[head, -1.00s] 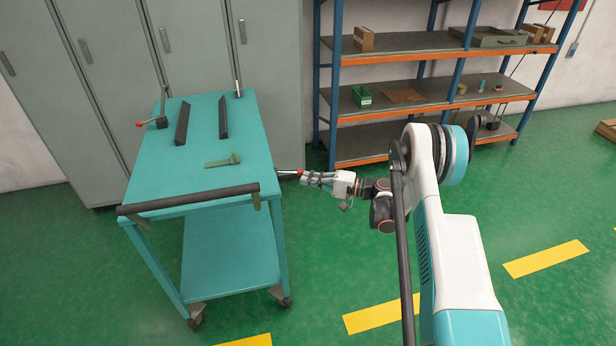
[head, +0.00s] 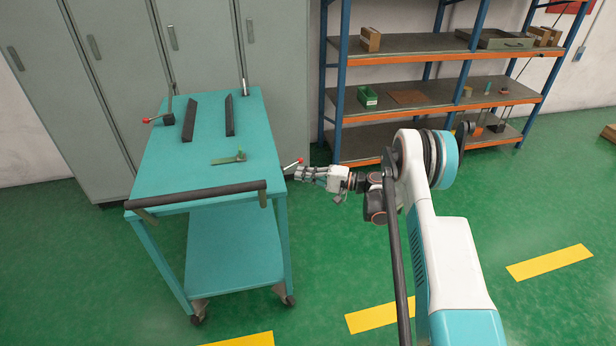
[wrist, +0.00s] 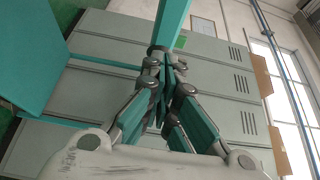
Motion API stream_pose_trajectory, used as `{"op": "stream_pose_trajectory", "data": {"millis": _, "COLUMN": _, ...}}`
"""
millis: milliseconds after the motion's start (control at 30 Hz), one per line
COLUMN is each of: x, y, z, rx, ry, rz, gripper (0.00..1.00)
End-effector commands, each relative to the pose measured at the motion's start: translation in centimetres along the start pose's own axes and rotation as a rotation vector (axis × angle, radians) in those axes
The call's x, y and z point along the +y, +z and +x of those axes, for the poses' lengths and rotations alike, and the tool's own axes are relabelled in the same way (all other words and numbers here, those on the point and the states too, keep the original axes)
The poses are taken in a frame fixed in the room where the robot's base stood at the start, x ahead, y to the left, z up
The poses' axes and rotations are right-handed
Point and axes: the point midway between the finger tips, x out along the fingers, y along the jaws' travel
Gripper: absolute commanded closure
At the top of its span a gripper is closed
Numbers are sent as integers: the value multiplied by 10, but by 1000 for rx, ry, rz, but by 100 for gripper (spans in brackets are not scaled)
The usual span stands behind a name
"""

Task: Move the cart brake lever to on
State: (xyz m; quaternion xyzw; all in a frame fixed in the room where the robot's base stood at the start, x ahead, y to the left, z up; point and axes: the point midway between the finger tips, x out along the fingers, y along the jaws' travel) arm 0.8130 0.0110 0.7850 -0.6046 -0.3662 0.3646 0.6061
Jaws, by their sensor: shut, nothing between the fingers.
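The teal cart (head: 163,176) stands at left in the head view. A short lever with a red knob (head: 300,160) sticks out from its right side, near the front corner, and slopes up to the right. My gripper (head: 299,173) is just below the red knob, pointing left at the cart. Whether it touches the lever is unclear. In the wrist view my gripper's fingers (wrist: 166,68) are together with nothing between them. The cart's teal frame (wrist: 172,18) shows beyond the fingertips. I cannot make out the red knob there.
Another red-tipped lever (head: 147,120) is on the cart top's left side, beside two dark bars and a small green piece (head: 229,158). Grey lockers (head: 110,70) stand behind the cart. A shelf rack (head: 430,42) is at back right.

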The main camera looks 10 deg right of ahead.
Motion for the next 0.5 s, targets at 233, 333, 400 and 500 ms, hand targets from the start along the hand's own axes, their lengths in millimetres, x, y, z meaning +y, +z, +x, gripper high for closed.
{"op": "stream_pose_trajectory", "data": {"millis": 233, "x": 0, "y": 1, "z": -1, "rx": 3, "ry": 1, "rz": 0, "gripper": 100}}
{"op": "stream_pose_trajectory", "data": {"millis": 333, "x": 0, "y": 4, "z": -1, "rx": 3, "ry": 1, "rz": 0, "gripper": 100}}
{"op": "stream_pose_trajectory", "data": {"millis": 400, "x": 1, "y": 7, "z": -1, "rx": 3, "ry": 1, "rz": 0, "gripper": 100}}
{"op": "stream_pose_trajectory", "data": {"millis": 500, "x": 1, "y": 10, "z": -1, "rx": 4, "ry": 1, "rz": 0, "gripper": 100}}
